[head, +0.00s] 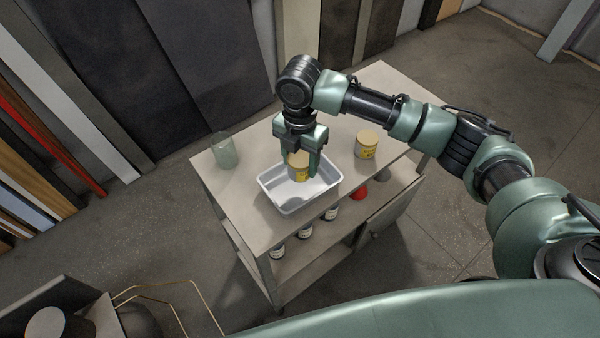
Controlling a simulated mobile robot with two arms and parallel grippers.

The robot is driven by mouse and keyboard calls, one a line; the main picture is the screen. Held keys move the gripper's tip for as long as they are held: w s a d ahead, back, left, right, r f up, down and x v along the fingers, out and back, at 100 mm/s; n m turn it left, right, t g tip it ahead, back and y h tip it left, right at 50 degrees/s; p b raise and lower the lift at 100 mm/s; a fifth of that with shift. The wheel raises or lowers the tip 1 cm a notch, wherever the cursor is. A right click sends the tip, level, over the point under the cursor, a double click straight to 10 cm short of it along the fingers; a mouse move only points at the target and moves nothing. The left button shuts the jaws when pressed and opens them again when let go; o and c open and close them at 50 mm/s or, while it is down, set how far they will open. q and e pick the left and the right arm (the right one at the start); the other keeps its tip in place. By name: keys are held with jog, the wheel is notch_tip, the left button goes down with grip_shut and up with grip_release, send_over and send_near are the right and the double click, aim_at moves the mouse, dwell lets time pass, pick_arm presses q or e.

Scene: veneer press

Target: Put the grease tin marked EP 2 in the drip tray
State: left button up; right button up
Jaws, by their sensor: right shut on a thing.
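A yellow-labelled grease tin (300,174) with a tan lid is between the fingers of my right gripper (300,160), which is shut on it from above. The tin is upright, over or inside the white drip tray (275,201); I cannot tell whether it touches the tray floor. The tray lies on the cart's top near its front edge. A second, similar tin (366,146) stands on the cart top to the right of the tray. The markings on both labels are too small to read. My left gripper is not in view.
A greenish glass jar (224,153) stands left of the tray on the cart top (236,197). The shelf below holds several small white containers (305,230) and a red item (358,194). Upright panels (180,60) lean behind the cart.

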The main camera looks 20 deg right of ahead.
aim_at(300, 157)
jog(key=shift+f, duration=3)
jog(key=o, duration=1.6)
jog(key=shift+f, duration=0.1)
notch_tip(300, 157, up, 12)
jog(key=shift+r+b, duration=0.15)
jog(key=shift+b, duration=0.6)
